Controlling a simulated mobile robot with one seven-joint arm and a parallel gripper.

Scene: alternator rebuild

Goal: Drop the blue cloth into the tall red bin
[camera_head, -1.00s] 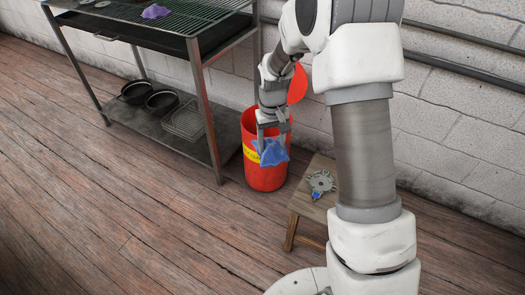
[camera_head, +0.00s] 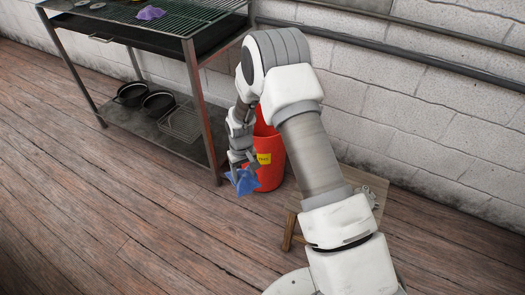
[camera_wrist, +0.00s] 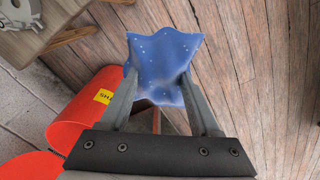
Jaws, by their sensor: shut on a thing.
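My gripper (camera_head: 241,166) is shut on the blue cloth (camera_head: 242,182), which hangs from the fingertips. The wrist view shows the cloth (camera_wrist: 165,58), light-spotted, pinched between both fingers (camera_wrist: 158,82). The tall red bin (camera_head: 270,172) stands upright on the floor, with a yellow label on its side. In the head view the cloth is at the bin's front left, and my arm hides much of the bin's top. In the wrist view the bin (camera_wrist: 82,112) lies left of the fingers, and the cloth is outside it, over floor planks.
A metal rack (camera_head: 205,108) stands left of the bin, with a purple cloth (camera_head: 150,13) on top and dark pans (camera_head: 158,103) on its lower shelf. A low wooden stool (camera_head: 368,183) holding a metal part is at the right. The floor in front is clear.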

